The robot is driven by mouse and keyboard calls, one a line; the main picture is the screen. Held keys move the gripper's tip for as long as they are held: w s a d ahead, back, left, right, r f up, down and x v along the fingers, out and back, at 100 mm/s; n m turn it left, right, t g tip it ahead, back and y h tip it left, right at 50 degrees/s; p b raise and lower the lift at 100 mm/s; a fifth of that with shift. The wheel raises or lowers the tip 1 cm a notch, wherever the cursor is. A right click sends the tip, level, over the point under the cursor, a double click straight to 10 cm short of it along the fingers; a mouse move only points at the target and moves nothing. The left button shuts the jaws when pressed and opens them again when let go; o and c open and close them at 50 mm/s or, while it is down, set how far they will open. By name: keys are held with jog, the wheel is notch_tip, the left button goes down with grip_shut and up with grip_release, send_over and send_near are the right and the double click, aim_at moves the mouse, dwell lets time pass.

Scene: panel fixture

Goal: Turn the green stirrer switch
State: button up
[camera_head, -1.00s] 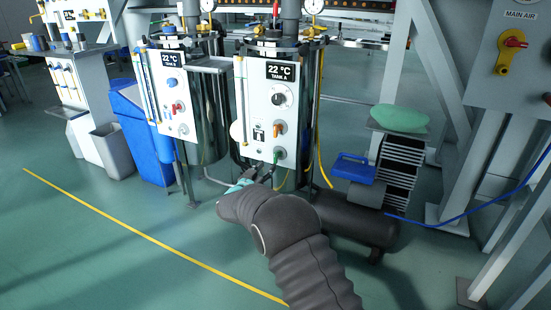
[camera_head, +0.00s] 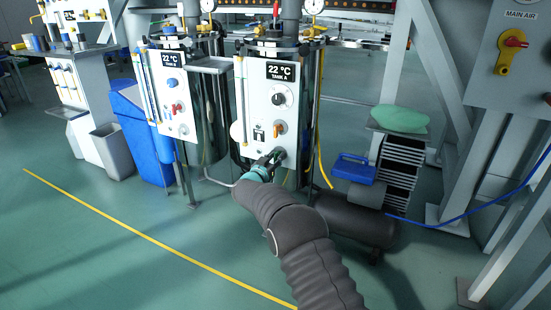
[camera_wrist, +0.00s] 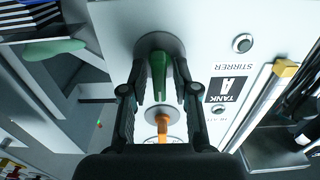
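The green stirrer switch (camera_wrist: 158,72) stands on a round grey base on the white Tank A panel (camera_wrist: 120,20), which appears upside down in the wrist view. My gripper (camera_wrist: 161,66) is open, with one finger on each side of the green handle. Whether either finger touches it I cannot tell. In the head view my gripper (camera_head: 272,159) is at the lower part of the Tank A panel (camera_head: 262,92) and hides most of the switch.
An orange switch (camera_head: 279,128) sits just above on the same panel; it shows between my fingers in the wrist view (camera_wrist: 162,125). A black dial (camera_head: 278,98) is higher up. A blue case (camera_head: 353,168) and dark cylinder (camera_head: 355,215) are to the right.

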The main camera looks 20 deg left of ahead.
grip_shut()
jog(key=shift+m+b, duration=0.4)
jog(key=shift+m, duration=0.1)
jog(key=m+b, duration=0.2)
jog(key=shift+f+m, duration=0.1)
jog(key=shift+m, duration=0.3)
jog(key=m+b, duration=0.2)
jog(key=m, duration=0.2)
jog(key=shift+d+m, duration=0.15)
jog(key=shift+m, duration=0.15)
jog(key=m, duration=0.4)
jog(key=shift+m+b, duration=0.3)
jog(key=shift+b, duration=0.05)
jog(key=m, duration=0.4)
jog(key=shift+f+m, duration=0.1)
jog(key=shift+m, duration=0.3)
